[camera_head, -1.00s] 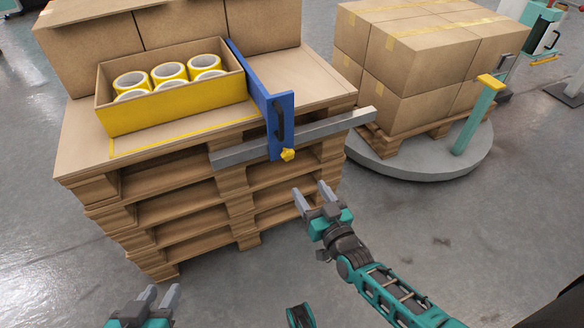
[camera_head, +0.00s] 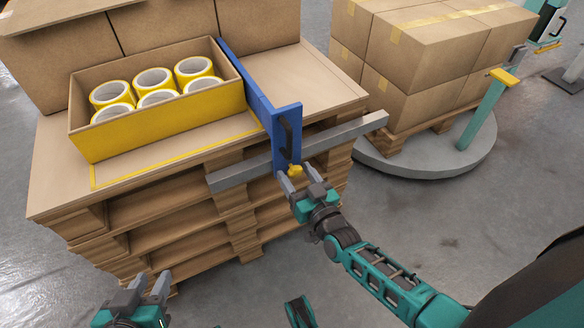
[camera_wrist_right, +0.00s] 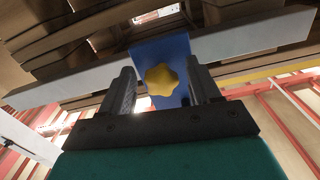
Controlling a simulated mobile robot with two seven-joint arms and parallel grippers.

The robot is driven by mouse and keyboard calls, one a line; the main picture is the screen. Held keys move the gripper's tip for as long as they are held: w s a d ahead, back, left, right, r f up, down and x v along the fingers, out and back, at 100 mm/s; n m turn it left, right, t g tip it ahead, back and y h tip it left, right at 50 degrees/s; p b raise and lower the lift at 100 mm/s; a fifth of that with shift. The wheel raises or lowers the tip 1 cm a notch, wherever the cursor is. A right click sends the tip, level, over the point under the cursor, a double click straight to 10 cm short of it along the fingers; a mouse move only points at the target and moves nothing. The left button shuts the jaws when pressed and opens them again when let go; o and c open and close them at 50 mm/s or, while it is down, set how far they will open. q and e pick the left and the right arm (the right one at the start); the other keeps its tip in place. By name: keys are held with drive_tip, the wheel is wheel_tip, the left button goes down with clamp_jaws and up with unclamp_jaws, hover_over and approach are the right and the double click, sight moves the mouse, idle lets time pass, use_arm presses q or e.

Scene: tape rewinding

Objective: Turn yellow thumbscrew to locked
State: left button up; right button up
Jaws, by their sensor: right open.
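The yellow thumbscrew (camera_head: 295,171) sits at the lower end of the blue bracket (camera_head: 287,133), below the grey metal bar (camera_head: 240,173). In the right wrist view the thumbscrew (camera_wrist_right: 161,80) is a lobed knob on the blue plate (camera_wrist_right: 150,54). My right gripper (camera_head: 297,176) is open, with its two fingers on either side of the thumbscrew in that view. I cannot tell whether either finger touches it. My left gripper (camera_head: 149,285) is low at the left, in front of the pallets, with its fingers apart and nothing seen between them.
A yellow-fronted box (camera_head: 165,120) of tape rolls stands on the stacked wooden pallets (camera_head: 130,245), beside the blue bracket. Large cartons (camera_head: 165,28) stand behind. More cartons (camera_head: 425,60) sit on a round grey platform (camera_head: 435,157) at the right. Grey floor is clear at the right.

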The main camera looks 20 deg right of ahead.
drive_tip(key=shift+c, duration=0.2)
drive_tip(key=shift+s, duration=0.1)
drive_tip(key=shift+c, duration=0.7)
drive_tip(key=c, duration=0.9)
drive_tip(key=shift+o, duration=0.2)
